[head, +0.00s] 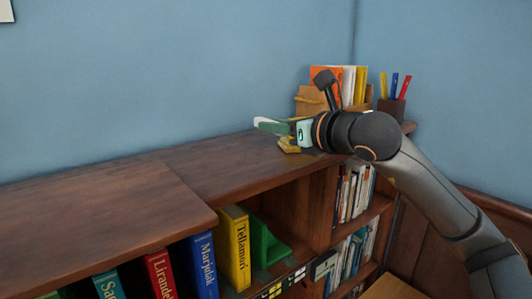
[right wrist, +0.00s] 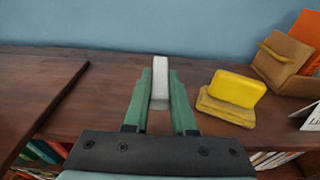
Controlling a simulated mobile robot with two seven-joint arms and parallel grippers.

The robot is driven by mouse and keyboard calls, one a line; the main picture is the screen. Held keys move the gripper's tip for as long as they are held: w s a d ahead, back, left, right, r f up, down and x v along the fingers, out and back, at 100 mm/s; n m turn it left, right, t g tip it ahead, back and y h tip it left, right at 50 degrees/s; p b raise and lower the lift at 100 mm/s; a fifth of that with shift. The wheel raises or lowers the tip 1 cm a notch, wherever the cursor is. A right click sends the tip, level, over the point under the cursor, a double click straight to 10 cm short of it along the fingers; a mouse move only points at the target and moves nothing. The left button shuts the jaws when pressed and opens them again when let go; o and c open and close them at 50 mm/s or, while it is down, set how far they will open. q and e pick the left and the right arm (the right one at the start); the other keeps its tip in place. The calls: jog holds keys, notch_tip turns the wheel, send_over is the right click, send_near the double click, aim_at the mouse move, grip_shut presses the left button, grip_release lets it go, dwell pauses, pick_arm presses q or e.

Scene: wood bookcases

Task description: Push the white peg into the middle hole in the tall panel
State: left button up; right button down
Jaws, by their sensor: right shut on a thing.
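My right gripper (head: 270,126) is above the top of the wooden bookcase (head: 110,195), pointing left in the head view. In the right wrist view its green fingers (right wrist: 160,88) are shut on the white peg (right wrist: 160,72), a pale block that sticks out past the fingertips. The fingers hide the peg's lower sides. I see no tall panel with holes in either view. My left gripper is not in view.
A wooden book holder (right wrist: 280,65) and a pen cup (head: 391,106) stand at the right end. Books and a green bookend (head: 265,243) fill shelves below. The top's left is clear.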

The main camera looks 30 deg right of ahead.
aim_at(267, 163)
jog(key=w+f, duration=0.1)
jog(key=f, duration=0.1)
jog(key=w+f, duration=0.1)
jog(key=w, duration=0.1)
jog(key=shift+d+f, duration=0.2)
jog(key=shift+f, duration=0.2)
jog(key=shift+w+f, duration=0.2)
jog(key=shift+f, duration=0.15)
jog(key=f, duration=0.2)
jog(key=shift+w+f+b, duration=0.25)
jog(key=shift+f+b, duration=0.1)
jog(key=shift+b, duration=0.05)
jog(key=shift+f, duration=0.3)
jog(key=shift+r, duration=0.1)
jog(key=shift+f+b, duration=0.3)
jog(key=shift+b, duration=0.2)
jog(key=c, duration=1.1)
grip_release()
jog(key=shift+r, duration=0.1)
jog(key=o, duration=0.3)
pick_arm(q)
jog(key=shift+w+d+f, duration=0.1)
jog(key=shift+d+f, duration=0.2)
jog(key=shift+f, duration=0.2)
pick_arm(e)
jog(key=shift+o, duration=0.3)
